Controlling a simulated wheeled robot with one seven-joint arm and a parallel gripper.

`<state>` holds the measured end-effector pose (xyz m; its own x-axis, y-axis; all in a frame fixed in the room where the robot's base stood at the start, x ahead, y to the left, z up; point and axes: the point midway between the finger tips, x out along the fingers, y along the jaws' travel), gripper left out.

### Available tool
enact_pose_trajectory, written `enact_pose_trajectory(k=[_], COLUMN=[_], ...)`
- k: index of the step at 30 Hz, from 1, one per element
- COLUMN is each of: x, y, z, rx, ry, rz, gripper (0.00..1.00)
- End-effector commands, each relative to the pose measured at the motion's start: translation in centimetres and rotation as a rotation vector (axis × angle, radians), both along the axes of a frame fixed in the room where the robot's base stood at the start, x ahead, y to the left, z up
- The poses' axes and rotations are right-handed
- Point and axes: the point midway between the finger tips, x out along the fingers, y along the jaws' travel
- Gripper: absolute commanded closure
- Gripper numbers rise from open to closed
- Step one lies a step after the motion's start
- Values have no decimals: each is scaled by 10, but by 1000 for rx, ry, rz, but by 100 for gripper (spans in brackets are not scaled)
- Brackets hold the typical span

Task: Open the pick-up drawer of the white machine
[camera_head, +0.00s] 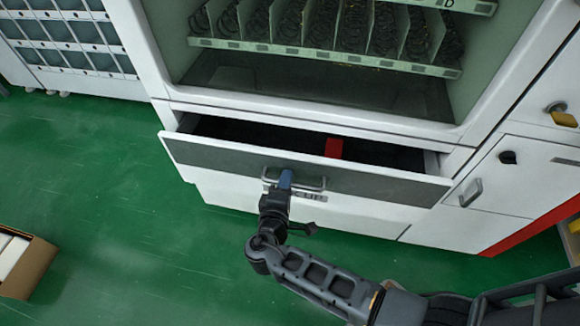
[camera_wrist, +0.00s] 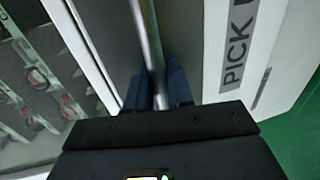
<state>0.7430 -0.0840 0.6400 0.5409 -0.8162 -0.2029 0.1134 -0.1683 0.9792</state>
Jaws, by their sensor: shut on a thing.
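The white machine (camera_head: 330,106) stands ahead with its pick-up drawer (camera_head: 225,158) pulled out, its dark inside showing from above. A red box (camera_head: 333,147) lies inside the drawer. A metal bar handle (camera_head: 312,188) is on the drawer front. My gripper (camera_head: 285,180) is at the left part of this handle, shut on it. In the wrist view the handle (camera_wrist: 148,40) runs between the two blue fingers of my gripper (camera_wrist: 160,88), and part of the "PICK" lettering (camera_wrist: 238,45) shows beside it. The fingertips' far ends are partly hidden.
A side panel with a small handle (camera_head: 470,192) and a dark knob (camera_head: 507,157) is at the right. An open cardboard box (camera_head: 25,268) is on the floor at the left. The green floor (camera_head: 130,220) in front of the drawer's left side is clear.

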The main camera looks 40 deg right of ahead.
Motion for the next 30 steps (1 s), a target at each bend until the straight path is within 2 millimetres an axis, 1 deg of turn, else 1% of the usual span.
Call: enact_pose_trajectory(k=[1, 6, 9, 15, 18, 22, 30], x=[-8, -32, -44, -63, -69, -74, -76], y=[13, 49, 67, 95, 104, 111, 114], z=[-2, -2, -2, -2, -1, -1, -1], rx=[0, 1, 1, 1, 0, 0, 1], ry=[4, 3, 2, 2, 2, 2, 3], rz=[6, 6, 6, 3, 3, 2, 1], gripper=[100, 100, 100, 100, 100, 100, 100])
